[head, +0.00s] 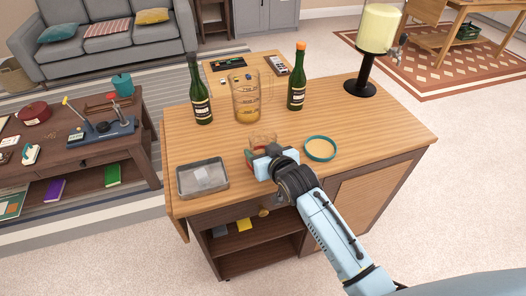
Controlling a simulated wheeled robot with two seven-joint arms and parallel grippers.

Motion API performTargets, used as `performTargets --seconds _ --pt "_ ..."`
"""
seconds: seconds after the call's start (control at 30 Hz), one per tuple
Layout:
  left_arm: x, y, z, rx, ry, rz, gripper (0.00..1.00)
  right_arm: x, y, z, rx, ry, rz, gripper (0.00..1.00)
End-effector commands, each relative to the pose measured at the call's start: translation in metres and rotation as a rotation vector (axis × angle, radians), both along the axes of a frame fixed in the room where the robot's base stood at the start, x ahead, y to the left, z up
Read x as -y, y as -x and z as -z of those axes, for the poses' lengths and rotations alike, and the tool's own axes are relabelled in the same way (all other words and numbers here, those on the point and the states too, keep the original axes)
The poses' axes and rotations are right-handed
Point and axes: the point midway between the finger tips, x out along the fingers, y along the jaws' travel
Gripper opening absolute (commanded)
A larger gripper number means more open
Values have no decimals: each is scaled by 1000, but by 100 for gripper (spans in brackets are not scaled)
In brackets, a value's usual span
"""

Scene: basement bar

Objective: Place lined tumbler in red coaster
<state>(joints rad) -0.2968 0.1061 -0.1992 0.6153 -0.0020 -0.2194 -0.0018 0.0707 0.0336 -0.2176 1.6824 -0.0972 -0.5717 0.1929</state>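A clear glass tumbler (262,139) is on or just above the wooden cabinet top, partly hidden behind my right gripper (259,160). I cannot make out its lines. A red and teal rim, possibly the red coaster (252,162), shows low beside the gripper and is mostly covered by it. My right gripper is at the tumbler's near side; whether its fingers are closed on the glass is hidden. I cannot tell whether the tumbler rests on the coaster. My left gripper is not in view.
A teal-rimmed round coaster (320,149) lies to the right. A metal tray (203,179) is at the left. A large pitcher (245,104) stands between two green bottles (201,99) (297,88), with a drink dispenser (377,30) at the back right. The right front top is clear.

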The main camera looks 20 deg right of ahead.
Motion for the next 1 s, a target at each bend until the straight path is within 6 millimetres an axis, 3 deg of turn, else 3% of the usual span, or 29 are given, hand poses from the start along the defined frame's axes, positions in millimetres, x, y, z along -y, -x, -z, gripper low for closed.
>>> performTargets --seconds 0.17,0.2,0.37,0.73,1.0 --pt "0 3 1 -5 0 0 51 0 0 2 2 0 0 31" --pt "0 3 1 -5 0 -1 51 0 0 3 -1 0 0 64" --pt "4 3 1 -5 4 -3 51 0 0 3 0 0 0 85" --pt "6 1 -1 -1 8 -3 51 0 2 -2 0 0 0 85" --pt "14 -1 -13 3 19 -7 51 6 45 -19 -3 0 0 85"
